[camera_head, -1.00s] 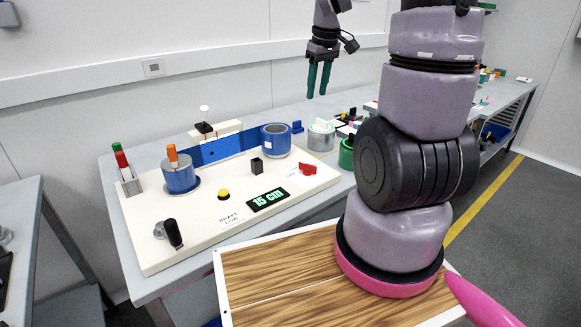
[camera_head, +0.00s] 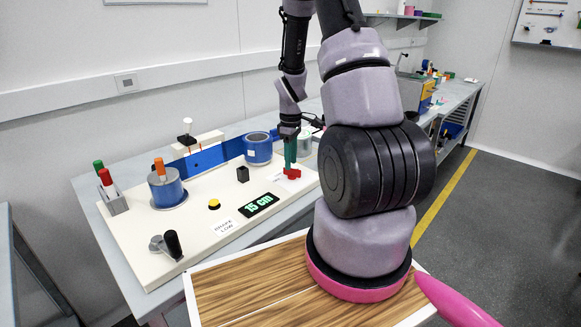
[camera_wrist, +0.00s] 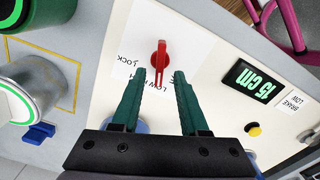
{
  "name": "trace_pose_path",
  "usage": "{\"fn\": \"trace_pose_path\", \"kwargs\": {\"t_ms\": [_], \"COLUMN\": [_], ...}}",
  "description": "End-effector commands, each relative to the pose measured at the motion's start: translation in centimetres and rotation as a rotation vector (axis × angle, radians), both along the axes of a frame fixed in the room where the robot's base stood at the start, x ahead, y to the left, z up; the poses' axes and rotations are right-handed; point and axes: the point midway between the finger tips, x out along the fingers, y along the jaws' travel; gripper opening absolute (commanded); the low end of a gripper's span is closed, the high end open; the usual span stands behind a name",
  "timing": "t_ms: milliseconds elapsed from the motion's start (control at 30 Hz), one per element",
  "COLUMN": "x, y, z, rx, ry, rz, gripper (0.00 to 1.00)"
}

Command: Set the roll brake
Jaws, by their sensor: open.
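A black-handled lever (camera_head: 172,244) on a grey metal base stands at the front left of the cream board, near a label reading BRAKE LOW (camera_head: 224,226). That label also shows in the wrist view (camera_wrist: 294,102). A red lever (camera_head: 292,174) sits at the board's right side, and in the wrist view (camera_wrist: 160,60) it lies by a label with the word LOCK (camera_wrist: 128,62). My gripper (camera_head: 291,160) has dark green fingers, open, over the red lever. In the wrist view my gripper (camera_wrist: 160,76) has its fingertips on either side of the red lever's lower end; contact cannot be told.
A blue web (camera_head: 207,156) runs between two blue rolls (camera_head: 168,190). A holder with red and green handles (camera_head: 112,192) is at left.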

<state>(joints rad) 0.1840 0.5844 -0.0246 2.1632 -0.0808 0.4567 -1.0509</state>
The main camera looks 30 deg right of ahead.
Motion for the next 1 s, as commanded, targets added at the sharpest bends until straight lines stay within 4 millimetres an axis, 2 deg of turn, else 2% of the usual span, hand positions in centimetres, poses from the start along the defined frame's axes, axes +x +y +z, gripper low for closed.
{"fn": "trace_pose_path", "kwargs": {"t_ms": [33, 200, 533, 567, 600, 667, 1000], "x": [-0.1, 0.0, 0.0, 0.0, 0.0, 0.0, 0.0], "y": [0.0, 0.0, 0.0, 0.0, 0.0, 0.0, 0.0], "z": [-0.8, -2.4, -2.8, -2.8, -2.8, -2.8, -2.8], "rx": [0.001, 0.0, 0.0, 0.0, 0.0, 0.0, 0.0], "ry": [0.003, 0.001, 0.0, 0.0, 0.0, 0.0, 0.0], "rz": [0.0, 0.0, -0.001, -0.001, -0.001, -0.001, -0.016], "gripper": [0.44, 0.44, 0.44, 0.4, 0.25, 0.02, 0.0]}}
